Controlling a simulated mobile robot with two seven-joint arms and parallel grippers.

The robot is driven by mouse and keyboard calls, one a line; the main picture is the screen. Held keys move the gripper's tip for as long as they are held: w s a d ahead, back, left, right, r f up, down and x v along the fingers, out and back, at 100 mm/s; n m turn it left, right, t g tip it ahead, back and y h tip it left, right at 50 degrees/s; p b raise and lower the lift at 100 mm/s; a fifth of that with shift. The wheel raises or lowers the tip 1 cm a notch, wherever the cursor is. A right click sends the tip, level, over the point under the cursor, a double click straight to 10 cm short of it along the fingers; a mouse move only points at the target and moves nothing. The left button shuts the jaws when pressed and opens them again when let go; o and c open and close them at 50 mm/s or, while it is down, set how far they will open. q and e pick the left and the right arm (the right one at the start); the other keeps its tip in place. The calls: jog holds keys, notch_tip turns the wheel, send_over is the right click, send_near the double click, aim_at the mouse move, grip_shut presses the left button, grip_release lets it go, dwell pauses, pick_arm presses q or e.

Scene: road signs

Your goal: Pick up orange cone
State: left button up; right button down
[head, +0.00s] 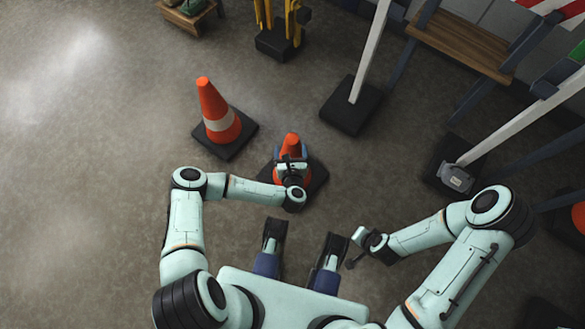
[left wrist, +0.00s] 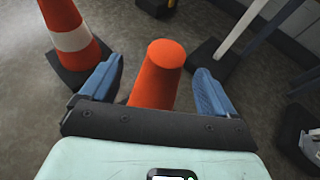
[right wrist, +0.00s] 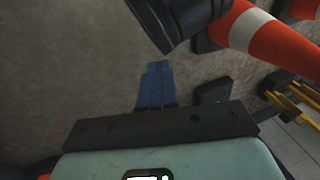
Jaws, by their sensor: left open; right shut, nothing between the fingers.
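The nearer cone (head: 291,142) is partly hidden under my left gripper (head: 291,156). In the left wrist view, the top of this cone (left wrist: 160,75) is between the two blue fingers of my left gripper (left wrist: 157,88), which is open, with a gap on each side. The other cone (head: 216,112), with a white band, stands to the left; it also shows in the left wrist view (left wrist: 66,18). My right gripper (right wrist: 156,85) is shut and empty, away from the nearer cone.
A wooden bench (head: 462,45) and white posts on dark bases stand at the right. A yellow item on a dark base (head: 277,42) and a small wooden stool (head: 188,18) are at the back. The floor at the left is clear.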

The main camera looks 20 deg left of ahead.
aim_at(291, 145)
pick_arm(q)
jog(key=b+x, duration=0.1)
jog(key=x, duration=0.2)
jog(key=shift+w+f, duration=0.15)
jog(key=shift+w, duration=0.05)
jog(key=shift+w+f, duration=0.25)
jog(key=shift+w, duration=0.3)
jog(key=shift+b+x, duration=0.8)
jog(key=shift+x, duration=0.4)
jog(key=shift+w+f, duration=0.1)
jog(key=shift+w, duration=0.45)
grip_shut()
pick_arm(e)
jog(key=shift+h, duration=0.3)
jog(key=f, duration=0.1)
jog(key=d+f, duration=0.1)
jog(key=f, duration=0.2)
jog(key=shift+s+d+f, duration=0.15)
jog(key=shift+d+f, duration=0.1)
jog(key=shift+d, duration=0.15)
